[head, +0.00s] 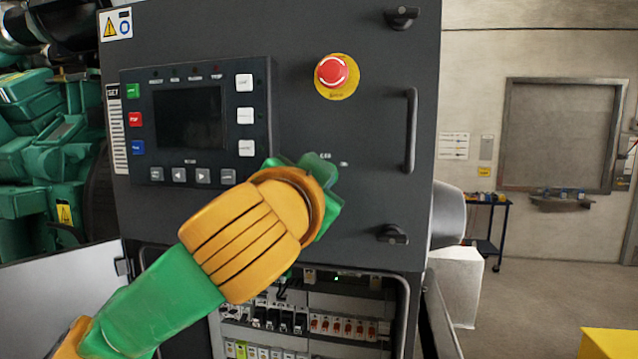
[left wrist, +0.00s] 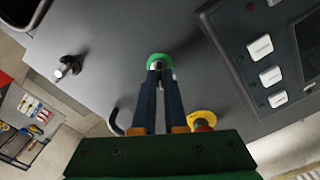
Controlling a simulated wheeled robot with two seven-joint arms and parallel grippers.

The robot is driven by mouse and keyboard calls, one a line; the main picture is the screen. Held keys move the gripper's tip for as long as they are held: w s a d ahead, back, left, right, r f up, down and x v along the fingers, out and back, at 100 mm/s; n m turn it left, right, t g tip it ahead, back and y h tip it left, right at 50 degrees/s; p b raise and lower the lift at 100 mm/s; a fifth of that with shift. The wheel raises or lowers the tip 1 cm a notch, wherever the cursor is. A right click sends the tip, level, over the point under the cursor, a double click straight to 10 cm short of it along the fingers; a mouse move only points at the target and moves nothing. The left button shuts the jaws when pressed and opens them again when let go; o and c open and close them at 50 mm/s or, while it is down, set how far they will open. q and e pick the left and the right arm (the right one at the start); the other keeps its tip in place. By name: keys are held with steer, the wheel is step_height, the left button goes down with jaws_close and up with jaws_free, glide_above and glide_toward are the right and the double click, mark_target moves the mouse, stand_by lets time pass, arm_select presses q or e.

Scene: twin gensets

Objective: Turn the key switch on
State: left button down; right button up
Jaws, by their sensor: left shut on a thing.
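The key switch (left wrist: 158,57) shows in the left wrist view as a green ring on the dark grey panel. My left gripper (left wrist: 160,72) has its two dark fingers close together at the switch, shut on the key between the tips. The fingers cover most of the key, so I cannot tell its turn angle. In the head view my orange and green left arm reaches to the cabinet (head: 375,120) below the red emergency stop, and the wrist hides the key switch and fingertips. My right gripper is in neither view.
The emergency stop button (head: 333,71) sits above the wrist; it also shows near the fingers in the wrist view (left wrist: 203,120). A display panel (head: 190,117) is left, a handle (head: 410,130) right. Below is an open bay with breakers (head: 340,327).

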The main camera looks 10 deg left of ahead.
arm_select(q)
steer(key=m, duration=0.4)
steer(key=shift+f+m, duration=0.1)
steer(key=shift+m, duration=0.6)
steer(key=c, duration=1)
jaws_free()
steer(key=shift+w, duration=0.1)
steer(key=shift+o, duration=0.2)
steer(key=s+b, duration=0.4)
steer(key=s, duration=0.3)
steer(key=shift+b, duration=0.3)
